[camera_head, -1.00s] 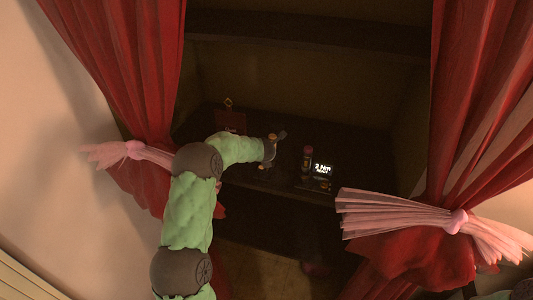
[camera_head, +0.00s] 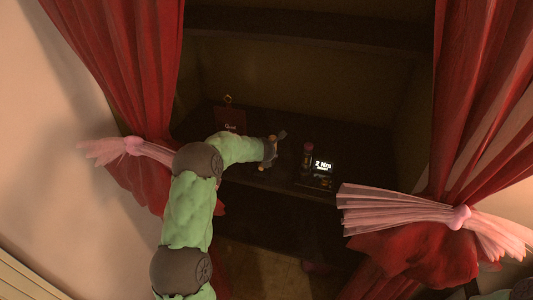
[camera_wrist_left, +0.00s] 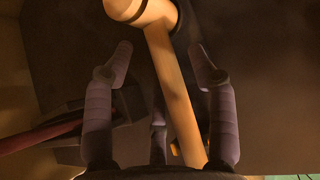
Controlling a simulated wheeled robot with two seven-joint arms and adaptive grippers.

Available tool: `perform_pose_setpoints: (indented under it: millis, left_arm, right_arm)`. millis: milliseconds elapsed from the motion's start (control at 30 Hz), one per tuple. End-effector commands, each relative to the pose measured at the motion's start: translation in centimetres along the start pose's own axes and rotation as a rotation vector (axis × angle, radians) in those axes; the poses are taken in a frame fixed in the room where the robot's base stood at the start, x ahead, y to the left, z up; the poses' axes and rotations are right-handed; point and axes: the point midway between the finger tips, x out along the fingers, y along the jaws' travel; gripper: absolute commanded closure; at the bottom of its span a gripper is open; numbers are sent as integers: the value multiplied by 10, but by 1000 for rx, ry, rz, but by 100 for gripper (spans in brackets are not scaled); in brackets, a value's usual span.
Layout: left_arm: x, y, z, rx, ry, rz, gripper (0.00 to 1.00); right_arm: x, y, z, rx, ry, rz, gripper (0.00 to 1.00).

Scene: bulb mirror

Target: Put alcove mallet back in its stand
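The mallet, with its pale wooden head (camera_wrist_left: 135,10) and handle (camera_wrist_left: 172,90), shows in the left wrist view. The handle slants down between the fingers of my left gripper (camera_wrist_left: 161,52). The fingers are spread, with gaps to the handle on both sides, so the gripper is open. In the head view my left gripper (camera_head: 270,150) is over the dark shelf in the alcove, and the mallet is too dark and small to make out there. I cannot identify the stand for certain. My right gripper is not in view.
A lit display (camera_head: 323,165) and a small red-topped object (camera_head: 307,150) stand right of my left gripper on the dark shelf (camera_head: 348,140). A dark red panel (camera_head: 230,118) is behind it. Red curtains (camera_head: 120,70) frame the alcove on both sides. A reddish rod (camera_wrist_left: 40,137) shows in the wrist view.

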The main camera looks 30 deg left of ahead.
Motion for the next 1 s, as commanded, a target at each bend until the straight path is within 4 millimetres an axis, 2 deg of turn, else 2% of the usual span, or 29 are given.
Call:
perform_pose_setpoints:
  millis: [200, 367, 800, 1000]
  left_arm:
    - [-2, 0, -1, 0, 2, 0, 43]
    - [-15, 0, 0, 1, 0, 0, 43]
    - [-87, 0, 0, -1, -1, 0, 43]
    - [-111, 0, 0, 1, -1, 0, 43]
  right_arm:
    - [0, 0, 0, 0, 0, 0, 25]
    - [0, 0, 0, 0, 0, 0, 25]
    - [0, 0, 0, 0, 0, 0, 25]
    - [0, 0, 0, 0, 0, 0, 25]
